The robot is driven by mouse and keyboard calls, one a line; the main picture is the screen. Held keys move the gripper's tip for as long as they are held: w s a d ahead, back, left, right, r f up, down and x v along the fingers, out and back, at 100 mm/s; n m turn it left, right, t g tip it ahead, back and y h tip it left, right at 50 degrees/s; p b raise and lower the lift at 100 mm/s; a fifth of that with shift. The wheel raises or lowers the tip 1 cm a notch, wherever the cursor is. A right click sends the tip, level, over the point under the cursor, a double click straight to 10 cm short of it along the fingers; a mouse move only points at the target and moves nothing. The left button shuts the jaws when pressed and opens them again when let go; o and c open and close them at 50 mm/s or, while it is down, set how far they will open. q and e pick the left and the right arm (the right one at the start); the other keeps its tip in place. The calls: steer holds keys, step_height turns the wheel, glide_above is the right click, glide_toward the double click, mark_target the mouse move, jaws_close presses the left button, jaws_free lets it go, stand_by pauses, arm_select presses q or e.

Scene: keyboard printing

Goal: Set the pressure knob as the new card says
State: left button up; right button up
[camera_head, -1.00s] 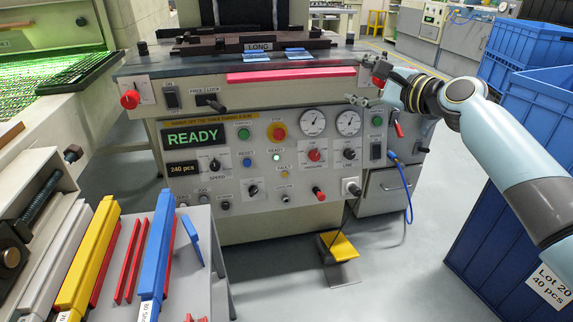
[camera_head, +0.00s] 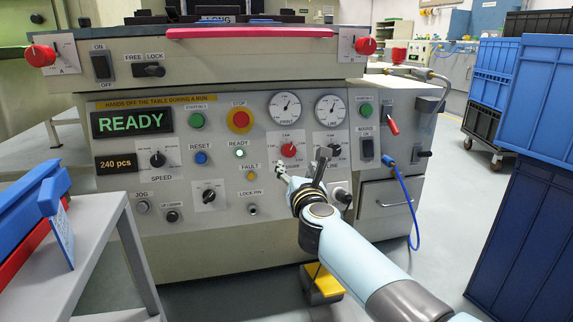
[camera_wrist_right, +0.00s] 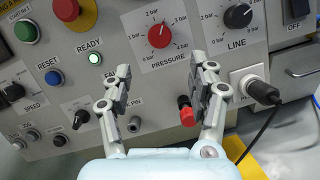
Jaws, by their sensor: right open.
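The red pressure knob (camera_head: 289,150) is on the machine's front panel. In the wrist view the knob (camera_wrist_right: 161,36) sits in a ring of bar marks above the word PRESSURE. Its pale mark points upward; I cannot tell its exact value. My right gripper (camera_head: 300,168) is just in front of the panel, below the knob. In the wrist view its fingers (camera_wrist_right: 164,70) are spread wide and empty, with the knob ahead between their tips and apart from them. I make out no readable card with a pressure setting. My left gripper is out of view.
The LINE knob (camera_wrist_right: 238,15) is close by on the right. A red-capped fitting (camera_wrist_right: 185,105) shows between the fingers, and a plug with a black cable (camera_wrist_right: 261,90) sits at right. The stop button (camera_head: 239,119) is left of the gauges. Blue crates (camera_head: 530,180) stand at right.

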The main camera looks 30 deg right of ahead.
mark_target(290, 153)
steer(key=b+x, duration=0.2)
steer(key=x, duration=0.7)
steer(key=shift+f, duration=0.1)
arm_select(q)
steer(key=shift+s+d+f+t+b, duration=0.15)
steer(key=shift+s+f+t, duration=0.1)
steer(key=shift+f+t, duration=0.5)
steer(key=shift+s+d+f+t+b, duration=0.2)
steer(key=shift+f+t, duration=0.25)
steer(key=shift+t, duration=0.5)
arm_select(e)
steer(key=shift+w+d, duration=0.15)
steer(key=shift+w, duration=0.3)
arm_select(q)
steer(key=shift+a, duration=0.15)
arm_select(e)
steer(key=c, duration=1.1)
steer(key=shift+c, duration=0.2)
steer(key=shift+n, duration=0.3)
